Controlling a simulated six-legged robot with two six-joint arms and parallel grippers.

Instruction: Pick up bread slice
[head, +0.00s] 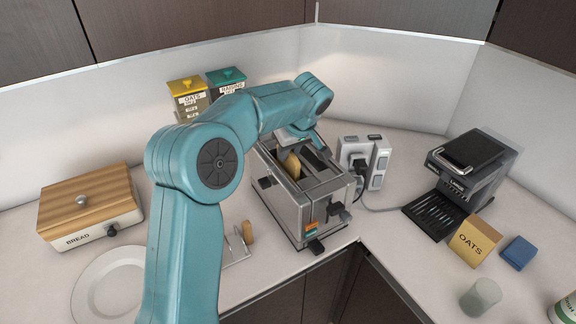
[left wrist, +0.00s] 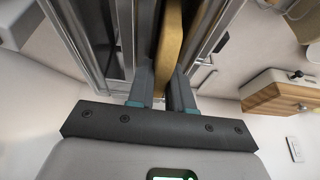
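The bread slice (head: 291,163) stands on edge in a slot of the metal toaster (head: 290,205), its top part showing. My left gripper (head: 305,138) comes down over the toaster from behind, partly hidden by its own arm. In the left wrist view the bread slice (left wrist: 170,45) lies between the two fingers of my left gripper (left wrist: 162,88). One finger is on each side of it, close to its faces. I cannot tell whether both fingers press on it. My right gripper is not in view.
A bread box (head: 88,215) and a white plate (head: 105,285) are at the left. A toast rack (head: 238,246) stands before the toaster. A power outlet (head: 362,160), coffee machine (head: 470,172), oats box (head: 474,241) and glass (head: 480,297) are at the right.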

